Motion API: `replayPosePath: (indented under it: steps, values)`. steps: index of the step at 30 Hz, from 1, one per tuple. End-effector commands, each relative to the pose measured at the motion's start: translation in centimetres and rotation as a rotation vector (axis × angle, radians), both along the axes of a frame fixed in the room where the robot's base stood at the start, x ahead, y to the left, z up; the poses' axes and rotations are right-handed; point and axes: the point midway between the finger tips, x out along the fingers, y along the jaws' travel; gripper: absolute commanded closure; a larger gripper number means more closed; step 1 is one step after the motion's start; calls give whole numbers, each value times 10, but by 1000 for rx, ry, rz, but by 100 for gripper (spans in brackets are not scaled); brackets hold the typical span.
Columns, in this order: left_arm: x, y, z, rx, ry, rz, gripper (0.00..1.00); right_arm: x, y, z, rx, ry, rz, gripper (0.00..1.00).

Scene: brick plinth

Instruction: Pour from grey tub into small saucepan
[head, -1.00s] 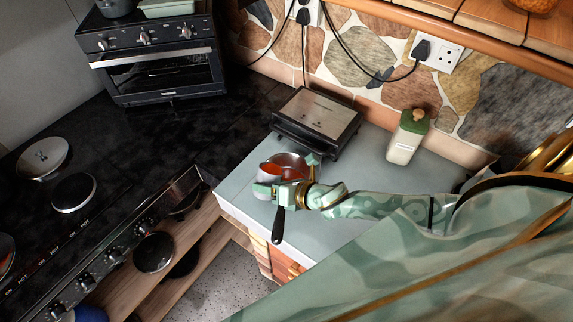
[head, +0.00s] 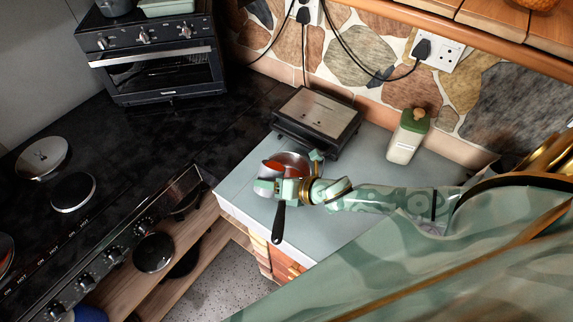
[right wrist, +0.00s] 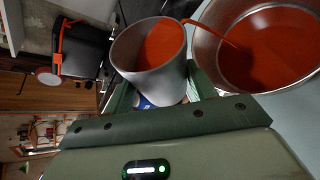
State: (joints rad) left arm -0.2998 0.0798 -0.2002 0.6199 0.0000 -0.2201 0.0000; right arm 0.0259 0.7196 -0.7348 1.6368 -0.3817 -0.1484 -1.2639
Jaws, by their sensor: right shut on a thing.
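The grey tub (right wrist: 150,75) holds red liquid and is gripped in my right gripper (head: 284,189). In the right wrist view it is tilted towards the small saucepan (right wrist: 262,80). A thin red stream runs from the tub's lip into the saucepan, where red liquid covers the bottom. In the head view the saucepan (head: 297,160) stands on the grey worktop, partly hidden by my gripper and the tub (head: 264,187). Its black handle points to the front. My left gripper is not in view.
A flat dark appliance (head: 317,115) stands just behind the saucepan. A black hob (head: 100,160) and a small oven (head: 150,60) lie left.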

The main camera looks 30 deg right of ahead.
Motion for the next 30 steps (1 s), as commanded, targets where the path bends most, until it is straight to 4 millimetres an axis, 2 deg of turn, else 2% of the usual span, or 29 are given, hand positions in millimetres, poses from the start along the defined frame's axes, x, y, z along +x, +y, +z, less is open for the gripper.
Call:
replayPosePath:
  steps: [30]
  values:
    - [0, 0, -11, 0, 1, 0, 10, 2, -3, -5, 101, 46, -1, 73]
